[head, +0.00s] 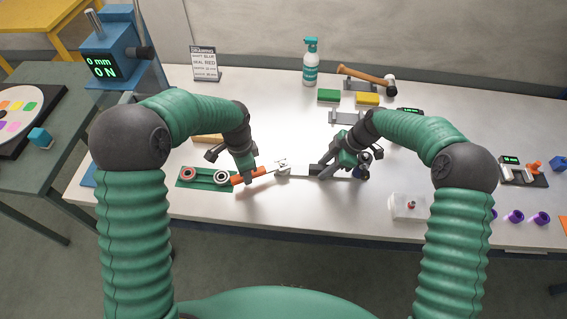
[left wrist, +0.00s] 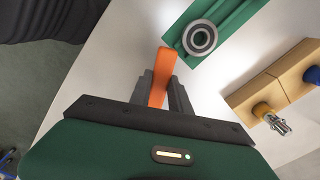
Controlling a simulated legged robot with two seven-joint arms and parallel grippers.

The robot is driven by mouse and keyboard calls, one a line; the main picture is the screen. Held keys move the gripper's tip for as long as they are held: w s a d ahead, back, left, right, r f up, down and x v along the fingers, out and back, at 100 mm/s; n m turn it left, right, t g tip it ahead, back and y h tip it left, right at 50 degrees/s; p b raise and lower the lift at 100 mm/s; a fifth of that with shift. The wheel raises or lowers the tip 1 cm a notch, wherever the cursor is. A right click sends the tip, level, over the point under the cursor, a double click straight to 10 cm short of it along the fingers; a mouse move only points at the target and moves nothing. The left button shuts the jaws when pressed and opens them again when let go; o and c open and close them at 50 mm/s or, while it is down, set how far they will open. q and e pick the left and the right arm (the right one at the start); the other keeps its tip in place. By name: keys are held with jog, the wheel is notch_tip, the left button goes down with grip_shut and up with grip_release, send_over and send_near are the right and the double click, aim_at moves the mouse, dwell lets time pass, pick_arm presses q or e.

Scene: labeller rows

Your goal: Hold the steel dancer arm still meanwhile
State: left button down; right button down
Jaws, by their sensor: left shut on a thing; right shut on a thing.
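My left gripper (head: 250,178) is shut on an orange handle (head: 239,180) in the head view. The orange handle (left wrist: 166,62) also sits between the fingers of my left gripper (left wrist: 160,90) in the left wrist view. A thin shaft runs from the handle toward a small metal fitting (head: 283,168). My right gripper (head: 318,171) is shut on what looks like the steel dancer arm (head: 299,174), a thin grey bar right of the fitting. The fingers hide part of the bar. Whether the shaft touches the fitting is too small to tell.
A green holder (head: 205,185) with ring-shaped bearings lies left of my left gripper. A wooden block (left wrist: 285,85) with fittings is near it. The table's front centre is clear.

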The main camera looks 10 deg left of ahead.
pick_arm(q)
jog(key=shift+w+a+m, duration=0.25)
jog(key=shift+w+m, duration=0.05)
jog(key=shift+w, duration=0.05)
pick_arm(e)
jog(key=shift+s+f, duration=0.25)
pick_arm(q)
jog(key=shift+w+a+m, duration=0.15)
jog(key=shift+w+m, duration=0.15)
jog(key=shift+w, duration=0.05)
jog(key=shift+s, duration=0.3)
